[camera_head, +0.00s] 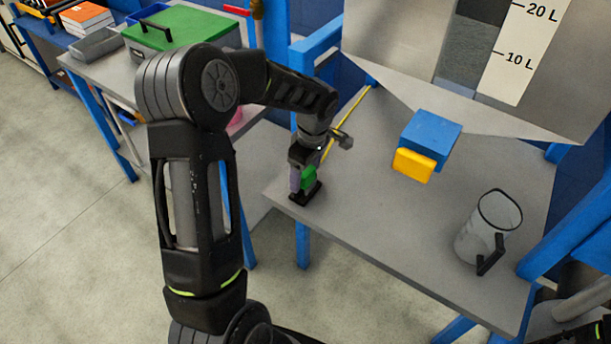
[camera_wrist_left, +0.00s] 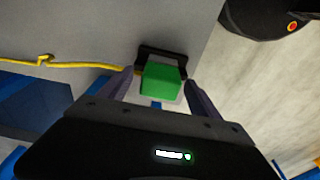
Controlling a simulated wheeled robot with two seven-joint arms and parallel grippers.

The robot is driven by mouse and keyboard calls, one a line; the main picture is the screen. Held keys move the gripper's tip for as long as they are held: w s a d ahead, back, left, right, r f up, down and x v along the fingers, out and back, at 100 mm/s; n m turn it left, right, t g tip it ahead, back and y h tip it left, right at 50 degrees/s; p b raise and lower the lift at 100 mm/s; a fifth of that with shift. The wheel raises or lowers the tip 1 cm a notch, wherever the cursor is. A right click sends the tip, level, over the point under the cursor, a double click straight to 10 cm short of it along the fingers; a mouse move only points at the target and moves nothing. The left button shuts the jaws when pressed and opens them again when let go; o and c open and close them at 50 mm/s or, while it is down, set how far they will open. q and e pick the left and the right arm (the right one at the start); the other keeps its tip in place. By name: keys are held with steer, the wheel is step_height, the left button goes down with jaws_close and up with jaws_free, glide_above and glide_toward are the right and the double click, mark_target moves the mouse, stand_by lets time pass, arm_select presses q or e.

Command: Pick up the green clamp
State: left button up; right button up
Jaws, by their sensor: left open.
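The green clamp (camera_head: 309,178) is at the near left corner of the grey table, with a black part (camera_head: 305,195) at its foot. In the left wrist view the green block of the clamp (camera_wrist_left: 162,83) shows between the two fingers, with the black part behind it. My left gripper (camera_head: 301,176) points down over the clamp. In the left wrist view its fingers (camera_wrist_left: 159,86) are apart on either side of the green block, with a gap showing on each side. The gripper partly hides the clamp in the head view. My right gripper is not in view.
A blue and yellow block (camera_head: 431,139) and a clear jug (camera_head: 489,228) with a black handle stand to the right on the table (camera_head: 380,210). A yellow cord (camera_wrist_left: 85,65) lies near the clamp. A large hopper with litre marks (camera_head: 515,55) overhangs the back.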

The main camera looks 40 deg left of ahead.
arm_select(q)
steer(key=shift+c, duration=0.4)
jaws_close()
stand_by(0.8)
